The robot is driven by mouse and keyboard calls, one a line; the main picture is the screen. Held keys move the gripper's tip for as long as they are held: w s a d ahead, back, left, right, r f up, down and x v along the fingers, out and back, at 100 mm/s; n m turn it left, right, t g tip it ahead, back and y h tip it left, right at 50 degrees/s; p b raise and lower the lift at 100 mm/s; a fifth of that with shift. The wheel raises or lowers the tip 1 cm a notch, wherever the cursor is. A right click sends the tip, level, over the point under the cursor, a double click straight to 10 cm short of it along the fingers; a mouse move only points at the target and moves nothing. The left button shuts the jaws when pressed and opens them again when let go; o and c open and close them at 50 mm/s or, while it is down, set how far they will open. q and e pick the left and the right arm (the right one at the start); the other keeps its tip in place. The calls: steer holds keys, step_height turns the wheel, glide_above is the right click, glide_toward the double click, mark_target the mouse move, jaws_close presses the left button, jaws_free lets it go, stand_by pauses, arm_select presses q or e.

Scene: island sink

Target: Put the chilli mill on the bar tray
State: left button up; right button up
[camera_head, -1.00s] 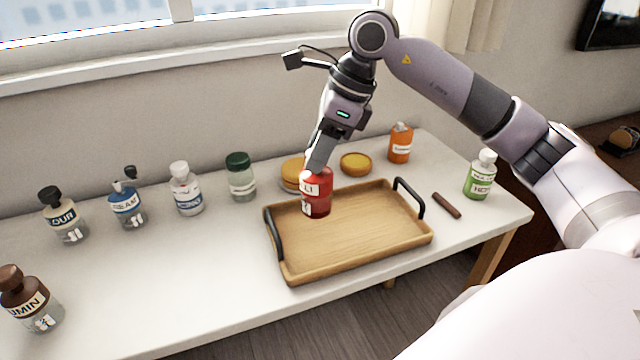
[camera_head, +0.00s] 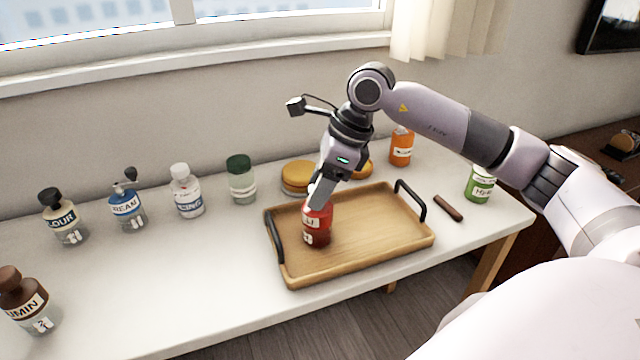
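The red chilli mill (camera_head: 317,228) is upright over the left part of the wooden bar tray (camera_head: 375,240), its label partly showing "LI". Its base looks at or just above the tray floor; I cannot tell if it touches. My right gripper (camera_head: 319,196) comes down from above and is shut on the top of the mill, which the fingers partly hide. The tray has a black handle at each end and holds nothing else. My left gripper is not in view.
Behind the tray stand yellow round items (camera_head: 298,176) and an orange bottle (camera_head: 401,147). A green-labelled bottle (camera_head: 479,184) and a brown stick (camera_head: 448,208) are at the right. Several jars, including a green-lidded one (camera_head: 241,180), line the left.

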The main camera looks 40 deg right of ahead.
steer(key=shift+o, duration=0.5)
steer(key=shift+r, duration=0.1)
steer(key=shift+r, duration=0.2)
steer(key=v, duration=1.1)
steer(key=shift+d+r, duration=0.15)
steer(key=shift+r, duration=0.25)
steer(key=shift+s, duration=0.15)
